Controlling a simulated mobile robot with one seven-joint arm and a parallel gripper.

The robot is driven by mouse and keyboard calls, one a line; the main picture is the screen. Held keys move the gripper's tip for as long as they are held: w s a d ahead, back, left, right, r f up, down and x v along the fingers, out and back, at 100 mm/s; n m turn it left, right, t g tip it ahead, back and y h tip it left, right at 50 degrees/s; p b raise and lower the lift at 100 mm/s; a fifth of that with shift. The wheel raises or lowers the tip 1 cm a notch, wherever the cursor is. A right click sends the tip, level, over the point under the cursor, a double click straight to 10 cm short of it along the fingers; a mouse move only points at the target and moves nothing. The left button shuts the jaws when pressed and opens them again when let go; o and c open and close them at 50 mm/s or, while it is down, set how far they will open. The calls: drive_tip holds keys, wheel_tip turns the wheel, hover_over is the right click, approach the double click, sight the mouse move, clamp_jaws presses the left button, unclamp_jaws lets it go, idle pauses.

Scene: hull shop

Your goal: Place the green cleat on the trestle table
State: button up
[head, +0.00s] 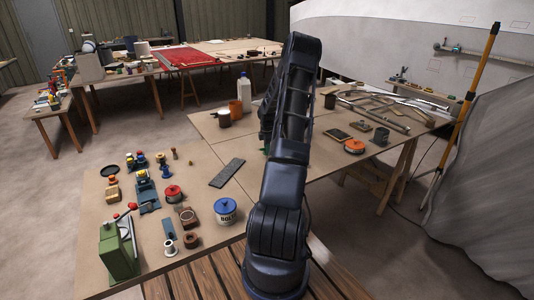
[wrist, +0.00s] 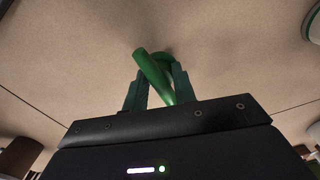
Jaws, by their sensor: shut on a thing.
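The green cleat (wrist: 152,72) is between the fingers of my gripper (wrist: 160,88) in the wrist view. My gripper is shut on it, and the cleat is tilted, one end sticking out past the fingertips. Behind it lies the plain tan top of the trestle table (wrist: 70,50). I cannot tell whether the cleat touches this top. In the head view my arm hides most of my gripper over the middle of the trestle table (head: 250,180); only a bit of green shows beside the arm.
A dark grating (head: 227,173), a blue-lidded tin (head: 226,211) and a green machine (head: 118,250) stand left of my arm. A white jug (head: 244,92) stands at the back. Dark pads (head: 338,134) and an orange-lidded tin (head: 354,146) lie right. Bare top shows between.

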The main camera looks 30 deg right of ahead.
drive_tip(key=shift+f, duration=1.2)
drive_tip(key=o, duration=1)
drive_tip(key=shift+f, duration=0.15)
